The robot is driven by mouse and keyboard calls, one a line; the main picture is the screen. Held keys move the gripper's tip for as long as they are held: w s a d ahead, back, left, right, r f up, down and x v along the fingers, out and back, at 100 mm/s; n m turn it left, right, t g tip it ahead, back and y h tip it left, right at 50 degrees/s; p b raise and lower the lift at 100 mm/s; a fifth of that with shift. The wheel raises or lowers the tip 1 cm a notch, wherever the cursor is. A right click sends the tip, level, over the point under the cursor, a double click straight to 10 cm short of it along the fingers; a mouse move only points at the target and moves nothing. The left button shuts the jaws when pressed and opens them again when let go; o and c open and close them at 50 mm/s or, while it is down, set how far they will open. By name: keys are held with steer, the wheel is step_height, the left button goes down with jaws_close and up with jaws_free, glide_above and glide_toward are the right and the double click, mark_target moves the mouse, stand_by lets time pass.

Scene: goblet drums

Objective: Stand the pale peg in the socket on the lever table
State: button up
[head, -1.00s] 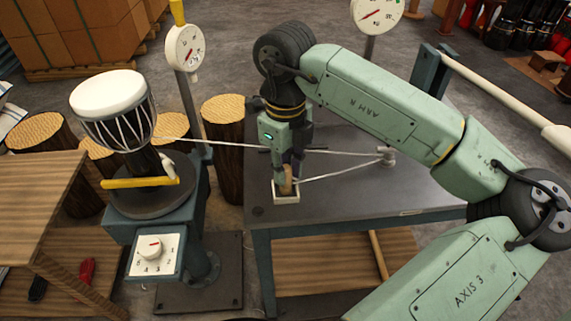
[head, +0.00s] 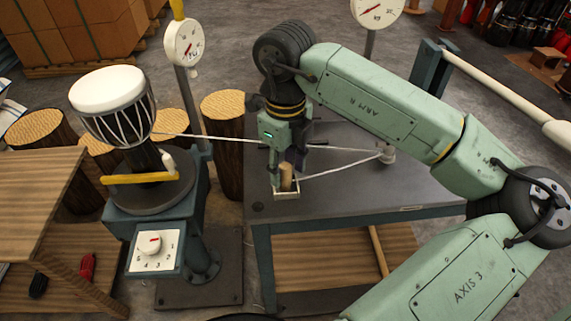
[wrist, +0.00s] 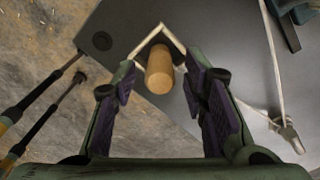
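The pale wooden peg (head: 286,177) stands upright in the small white-rimmed square socket (head: 288,195), at the near left corner of the dark lever table (head: 350,201). In the wrist view the peg (wrist: 159,72) shows end-on, with the white socket rim (wrist: 146,40) around its foot. My gripper (head: 288,163) is just above and around the peg's upper part in the head view. In the wrist view my gripper (wrist: 162,72) has its purple-padded fingers spread, with a gap on both sides of the peg. How deep the peg sits is hidden.
A white cord (head: 340,165) runs over the table from a post (head: 387,154) towards the drum stand. The goblet drum (head: 110,105) stands at left behind a yellow bar (head: 139,179), above a dial box (head: 155,248). A gauge (head: 184,42) on a pole rises behind it.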

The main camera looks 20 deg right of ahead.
mark_target(286, 166)
steer(key=shift+r, duration=0.1)
steer(key=shift+r+p, duration=0.2)
steer(key=shift+p, duration=0.15)
step_height(286, 166, up, 12)
steer(key=b, duration=0.2)
steer(key=shift+f, duration=0.15)
